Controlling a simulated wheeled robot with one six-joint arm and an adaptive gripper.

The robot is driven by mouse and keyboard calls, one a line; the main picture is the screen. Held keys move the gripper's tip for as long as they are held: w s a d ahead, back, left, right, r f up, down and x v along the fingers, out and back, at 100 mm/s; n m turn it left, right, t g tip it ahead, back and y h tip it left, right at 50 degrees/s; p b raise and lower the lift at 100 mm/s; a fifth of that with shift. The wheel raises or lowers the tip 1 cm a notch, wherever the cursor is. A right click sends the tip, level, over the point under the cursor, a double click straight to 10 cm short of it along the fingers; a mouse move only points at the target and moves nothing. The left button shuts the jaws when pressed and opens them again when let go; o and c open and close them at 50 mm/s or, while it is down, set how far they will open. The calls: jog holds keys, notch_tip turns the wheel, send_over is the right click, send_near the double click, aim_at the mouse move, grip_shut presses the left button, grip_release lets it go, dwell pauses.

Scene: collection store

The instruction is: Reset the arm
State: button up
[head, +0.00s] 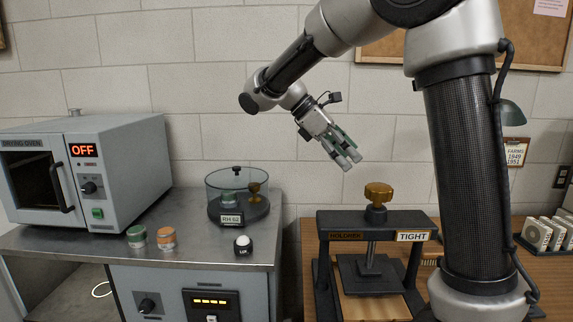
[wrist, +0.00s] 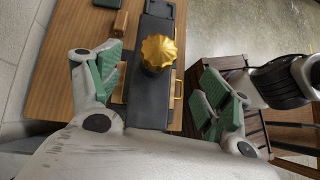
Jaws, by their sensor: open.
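My arm reaches from the right across the top of the head view. My gripper (head: 345,154) hangs in the air in front of the wall, up and to the left of the press's brass knob (head: 378,193). In the wrist view my gripper (wrist: 165,85) has its green-padded fingers spread wide apart. Nothing is between the pads. The brass knob (wrist: 159,52) and the dark press beam show beyond and below the fingers.
The press (head: 330,222), labelled TIGHT, stands on the wooden table. White items (head: 537,235) stand at right.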

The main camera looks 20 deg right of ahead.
jog(key=s+d+f+m+t+y, duration=0.1)
jog(key=s+f+m+t+y, duration=0.1)
jog(key=s+m, duration=0.2)
jog(key=s+d+f+m+t+y, duration=0.2)
jog(key=s+m, duration=0.3)
jog(key=s, duration=0.4)
jog(key=s+d+f+m+t+y, duration=0.1)
jog(key=s+f+m+t+y, duration=0.1)
jog(key=s+m+t+y, duration=0.2)
jog(key=s, duration=0.2)
jog(key=shift+s+d+f, duration=0.3)
jog(key=shift+s+d, duration=0.05)
jog(key=shift+s, duration=0.05)
jog(key=n+g+h, duration=0.7)
jog(key=n+h, duration=0.1)
jog(key=n, duration=0.6)
send_near(378, 186)
notch_tip(378, 186, down, 3)
jog(key=d, duration=0.2)
jog(key=x, duration=0.7)
jog(key=shift+s+d+r, duration=0.15)
jog(key=shift+s, duration=0.2)
